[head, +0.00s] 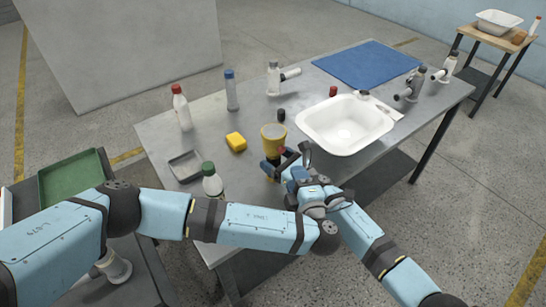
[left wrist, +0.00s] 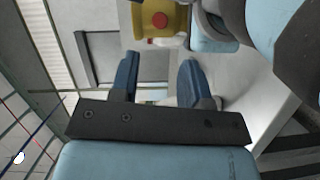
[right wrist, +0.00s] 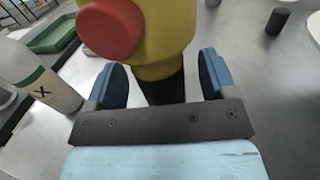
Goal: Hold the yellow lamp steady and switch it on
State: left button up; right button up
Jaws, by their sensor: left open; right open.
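The yellow lamp (head: 273,134) stands upright on the grey table, with a wide yellow head, a red button and a dark stem. In the right wrist view the lamp (right wrist: 165,40) is close, its red button at the upper left. My right gripper (head: 277,163) is open, its fingers (right wrist: 158,80) on either side of the dark stem, with gaps showing. My left gripper (head: 294,178) is open and empty, short of the lamp. In the left wrist view its fingers (left wrist: 160,78) point toward the lamp (left wrist: 160,20) and button. The arms partly hide the lamp's base and both grippers.
A white basin (head: 345,125) stands right of the lamp. Several bottles stand behind. A blue mat (head: 368,63) covers the far right.

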jog(key=shift+w+a, duration=0.45)
jog(key=shift+a, duration=0.1)
pick_arm(q)
jog(key=shift+c, duration=0.2)
pick_arm(e)
jog(key=c, duration=1.1)
pick_arm(q)
grip_shut()
dwell(0.4)
